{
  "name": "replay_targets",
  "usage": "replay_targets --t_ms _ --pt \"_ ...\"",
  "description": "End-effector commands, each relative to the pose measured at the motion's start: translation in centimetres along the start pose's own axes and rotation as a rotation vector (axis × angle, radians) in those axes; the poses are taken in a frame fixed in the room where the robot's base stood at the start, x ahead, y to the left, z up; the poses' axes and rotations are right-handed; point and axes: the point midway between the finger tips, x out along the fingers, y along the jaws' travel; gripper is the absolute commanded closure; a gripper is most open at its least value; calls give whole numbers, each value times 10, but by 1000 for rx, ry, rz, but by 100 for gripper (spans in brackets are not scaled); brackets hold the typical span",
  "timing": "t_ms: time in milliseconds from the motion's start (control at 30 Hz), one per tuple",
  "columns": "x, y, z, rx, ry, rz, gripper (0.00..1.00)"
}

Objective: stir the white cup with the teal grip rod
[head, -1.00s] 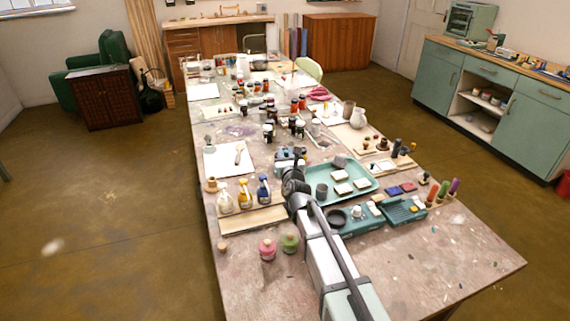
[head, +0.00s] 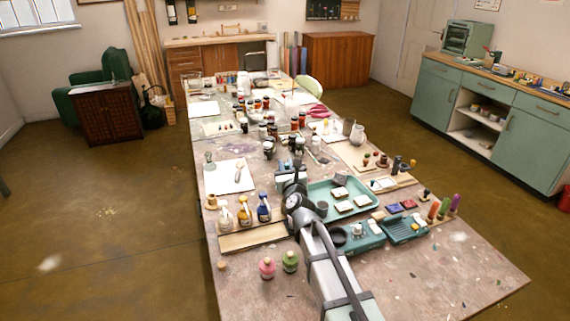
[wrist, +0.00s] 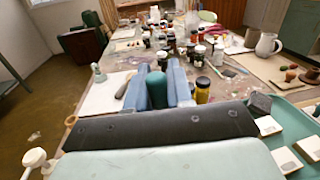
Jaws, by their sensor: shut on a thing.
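My gripper (wrist: 167,92) is shut on the teal grip rod (wrist: 177,76). In the wrist view the rod's rounded dark teal end stands between the blue-grey fingers; its lower part is hidden. In the head view my gripper (head: 291,172) is small, beyond my dark wrist and left of the teal tray, and the rod cannot be made out. I cannot pick out the white cup for certain. A small white vessel (head: 357,230) sits on a teal unit at the right of my arm in the head view.
Dark jars crowd the table beyond. The near right table corner is clear.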

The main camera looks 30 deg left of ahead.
Motion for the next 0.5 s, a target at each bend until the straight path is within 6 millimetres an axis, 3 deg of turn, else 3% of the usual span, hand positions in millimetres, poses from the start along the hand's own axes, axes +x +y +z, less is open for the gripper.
replay_targets --t_ms 33,233,500 --pt "-18 0 2 -10 -2 0 100" --pt "-56 -2 7 -60 -10 -3 100" --pt "-50 -2 6 -120 -18 -6 100"
